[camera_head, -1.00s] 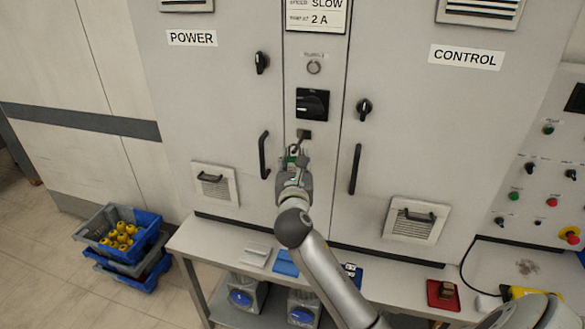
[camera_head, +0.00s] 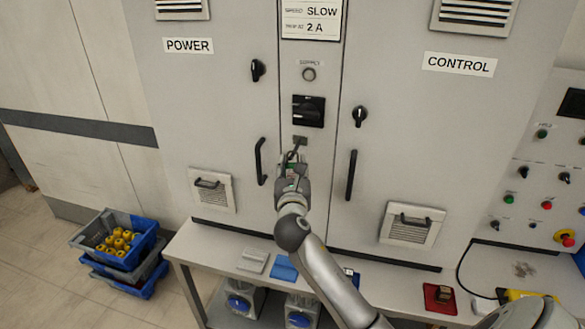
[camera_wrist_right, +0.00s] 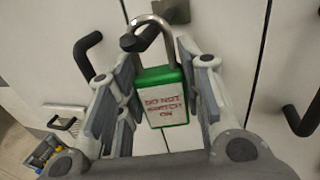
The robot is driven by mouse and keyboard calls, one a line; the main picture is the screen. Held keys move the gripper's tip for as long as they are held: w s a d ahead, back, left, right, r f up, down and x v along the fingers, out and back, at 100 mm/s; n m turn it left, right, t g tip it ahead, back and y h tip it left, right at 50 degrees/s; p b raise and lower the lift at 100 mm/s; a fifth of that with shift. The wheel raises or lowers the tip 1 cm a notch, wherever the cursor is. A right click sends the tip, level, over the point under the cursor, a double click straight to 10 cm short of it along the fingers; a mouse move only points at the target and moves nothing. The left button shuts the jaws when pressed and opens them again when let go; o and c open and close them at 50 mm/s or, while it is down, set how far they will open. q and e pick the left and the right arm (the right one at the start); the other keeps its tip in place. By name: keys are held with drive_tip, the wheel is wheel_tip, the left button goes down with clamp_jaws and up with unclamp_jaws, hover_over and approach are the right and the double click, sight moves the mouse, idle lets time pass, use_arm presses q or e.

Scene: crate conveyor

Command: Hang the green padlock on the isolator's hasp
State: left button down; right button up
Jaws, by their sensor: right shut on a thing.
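The green padlock (camera_wrist_right: 160,92) has red lettering on a white label and a silver shackle. It sits between the fingers of my right gripper (camera_wrist_right: 156,103), which is shut on its body, shackle up. The head view shows my right gripper (camera_head: 292,168) just below the hasp (camera_head: 299,140), under the black isolator switch (camera_head: 308,110). In the wrist view a dark peg (camera_wrist_right: 139,39) extends from the hasp bracket (camera_wrist_right: 173,11) and overlaps the shackle loop. I cannot tell for sure whether the shackle is around it. My left gripper is not in view.
Black door handles stand left (camera_head: 260,161) and right (camera_head: 352,175) of the hasp. A bench (camera_head: 330,262) below holds a blue item (camera_head: 285,268) and a red tray (camera_head: 439,298). Stacked crates (camera_head: 150,235) with yellow items stand on the floor at left.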

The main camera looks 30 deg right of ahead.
drive_tip(key=o, duration=1.1)
drive_tip(key=v, duration=1.2)
